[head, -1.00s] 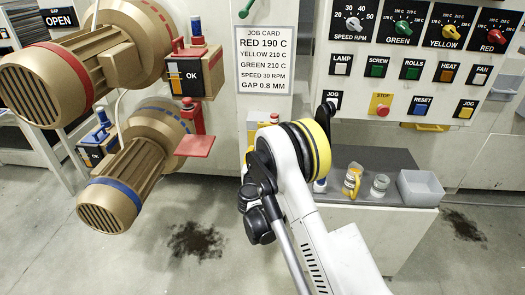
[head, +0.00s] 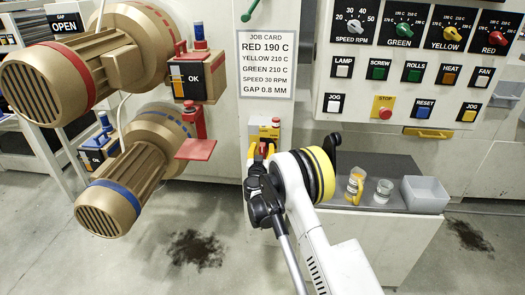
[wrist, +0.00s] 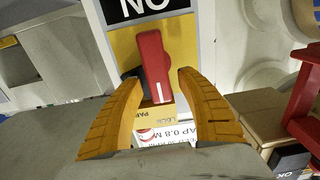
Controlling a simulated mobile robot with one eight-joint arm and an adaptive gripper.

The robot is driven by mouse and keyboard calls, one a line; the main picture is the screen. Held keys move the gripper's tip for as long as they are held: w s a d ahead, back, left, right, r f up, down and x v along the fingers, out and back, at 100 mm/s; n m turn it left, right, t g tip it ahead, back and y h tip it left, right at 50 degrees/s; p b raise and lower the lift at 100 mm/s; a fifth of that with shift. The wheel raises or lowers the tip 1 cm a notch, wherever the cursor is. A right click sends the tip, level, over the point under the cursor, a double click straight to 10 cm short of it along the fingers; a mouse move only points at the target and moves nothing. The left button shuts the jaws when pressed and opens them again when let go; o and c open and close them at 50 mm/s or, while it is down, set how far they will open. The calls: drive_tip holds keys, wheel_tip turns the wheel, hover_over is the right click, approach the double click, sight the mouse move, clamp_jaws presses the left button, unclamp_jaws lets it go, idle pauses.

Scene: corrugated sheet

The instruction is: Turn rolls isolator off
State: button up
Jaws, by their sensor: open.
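The isolator has a red handle (wrist: 153,60) on a yellow plate (wrist: 185,45), with a black-and-white label (wrist: 145,8) partly in view at the top of the wrist view. In the head view its yellow box (head: 264,129) is on the pale cabinet below the job card. My gripper (wrist: 160,74) is open. Its yellow fingers stand on either side of the handle's near end, with no clear contact. In the head view my gripper (head: 262,150) is in front of the isolator's lower part and hides it. The label's full wording is cut off.
A control panel (head: 420,60) is at upper right.

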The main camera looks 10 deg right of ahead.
clamp_jaws()
